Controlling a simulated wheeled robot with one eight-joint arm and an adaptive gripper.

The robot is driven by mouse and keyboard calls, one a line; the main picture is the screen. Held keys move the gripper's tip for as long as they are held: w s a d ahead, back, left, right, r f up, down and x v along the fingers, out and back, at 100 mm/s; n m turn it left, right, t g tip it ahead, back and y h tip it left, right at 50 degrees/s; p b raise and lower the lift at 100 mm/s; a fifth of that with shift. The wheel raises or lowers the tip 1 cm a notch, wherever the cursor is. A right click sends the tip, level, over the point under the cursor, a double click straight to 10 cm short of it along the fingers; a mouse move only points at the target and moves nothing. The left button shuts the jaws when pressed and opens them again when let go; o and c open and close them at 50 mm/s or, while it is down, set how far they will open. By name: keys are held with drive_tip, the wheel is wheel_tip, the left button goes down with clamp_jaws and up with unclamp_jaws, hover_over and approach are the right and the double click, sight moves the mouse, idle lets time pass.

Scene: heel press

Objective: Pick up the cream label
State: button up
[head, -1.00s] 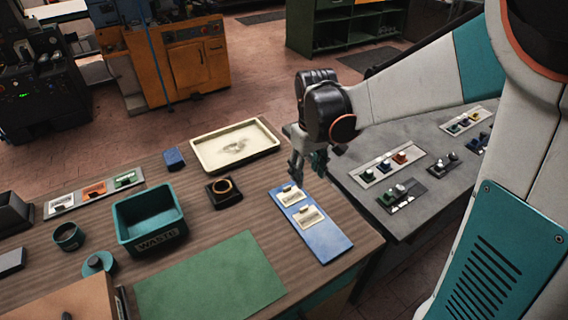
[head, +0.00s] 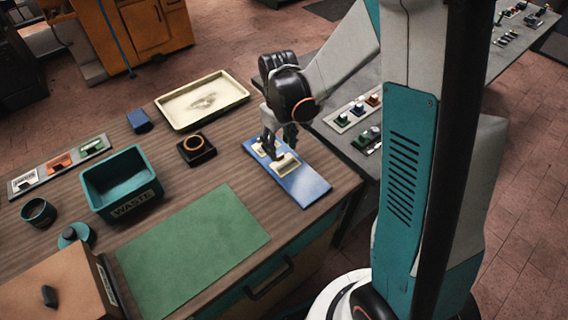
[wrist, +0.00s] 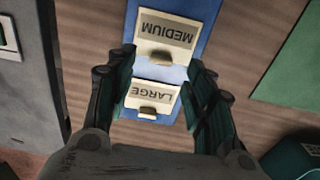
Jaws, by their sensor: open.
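Two cream labels lie on a blue board (head: 308,187) on the wooden bench. In the wrist view one label (wrist: 165,38) reads MEDIUM and the other label (wrist: 151,97) reads LARGE; each has a small raised tab. The MEDIUM label also shows in the head view (head: 287,165), and the LARGE one is partly hidden by my fingers. My gripper (head: 279,143) is open and points down over the far end of the board. In the wrist view its fingers (wrist: 160,66) stand either side of the LARGE label, with nothing held between them. I cannot tell their exact height above it.
A green mat (head: 193,240), a teal WASTE bin (head: 123,207), a cream tray (head: 202,118) and a black block with a ring (head: 197,149) share the bench. A rack of coloured labels (head: 60,163) stands at left. A grey bench (head: 340,143) with more racks adjoins at right.

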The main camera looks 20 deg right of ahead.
sight(280, 155)
wheel_tip(280, 155, down, 4)
drive_tip(key=shift+s+f+b, duration=0.1)
drive_tip(key=shift+s+b, duration=0.05)
drive_tip(key=shift+b, duration=0.45)
drive_tip(key=shift+c, duration=0.3)
drive_tip(key=c, duration=0.7)
drive_tip(key=shift+r, duration=0.3)
drive_tip(key=shift+c, duration=0.2)
